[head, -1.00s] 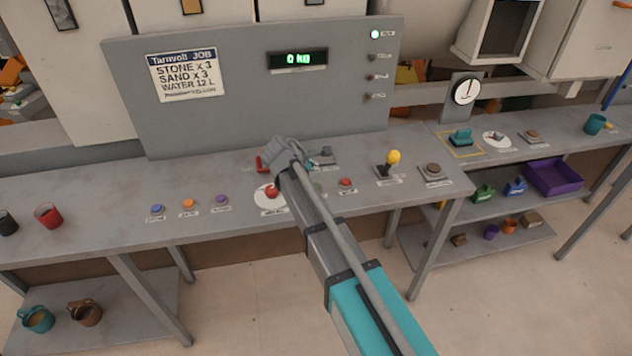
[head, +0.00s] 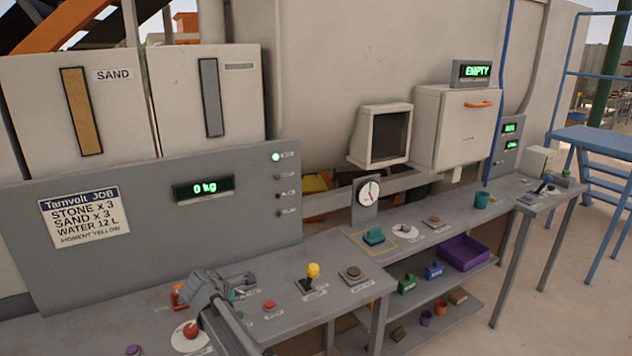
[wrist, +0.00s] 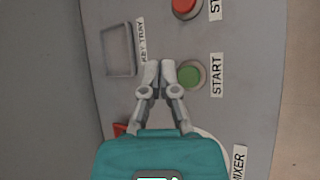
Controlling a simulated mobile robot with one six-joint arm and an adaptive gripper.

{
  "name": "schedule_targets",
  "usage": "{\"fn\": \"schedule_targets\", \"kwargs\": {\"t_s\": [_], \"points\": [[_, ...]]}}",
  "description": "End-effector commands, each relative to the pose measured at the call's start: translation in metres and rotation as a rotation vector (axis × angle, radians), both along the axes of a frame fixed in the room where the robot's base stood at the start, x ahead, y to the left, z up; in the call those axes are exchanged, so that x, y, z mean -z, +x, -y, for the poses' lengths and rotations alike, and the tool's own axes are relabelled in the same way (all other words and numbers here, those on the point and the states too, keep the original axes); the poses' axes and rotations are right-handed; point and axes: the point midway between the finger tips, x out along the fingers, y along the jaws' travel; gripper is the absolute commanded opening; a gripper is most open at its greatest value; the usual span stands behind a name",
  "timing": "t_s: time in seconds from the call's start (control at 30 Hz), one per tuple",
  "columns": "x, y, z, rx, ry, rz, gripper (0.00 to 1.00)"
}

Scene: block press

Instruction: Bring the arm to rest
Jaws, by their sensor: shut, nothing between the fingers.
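My gripper (wrist: 160,70) is shut and empty in the wrist view, its fingertips together. They appear between the green START button (wrist: 190,75) and the grey key tray (wrist: 118,50), and I cannot tell their height above the panel. A red button (wrist: 186,6) shows at the top of that view. In the head view my arm reaches in from the bottom, over the control bench (head: 345,300). The fingertips are hard to make out there, and the green button does not show clearly.
The display (head: 204,189) reads 0 kg. A purple tray (head: 465,252) lies further right. Open floor shows at lower right.

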Motion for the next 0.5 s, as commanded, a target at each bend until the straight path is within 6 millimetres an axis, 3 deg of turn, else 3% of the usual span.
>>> {"fn": "schedule_targets", "kwargs": {"t_s": [0.17,0.5], "points": [[0.006,0.0,0.05,0.131,0.079,-0.025,0.0],[0.023,-0.015,0.17,0.515,0.301,-0.081,0.0]]}}
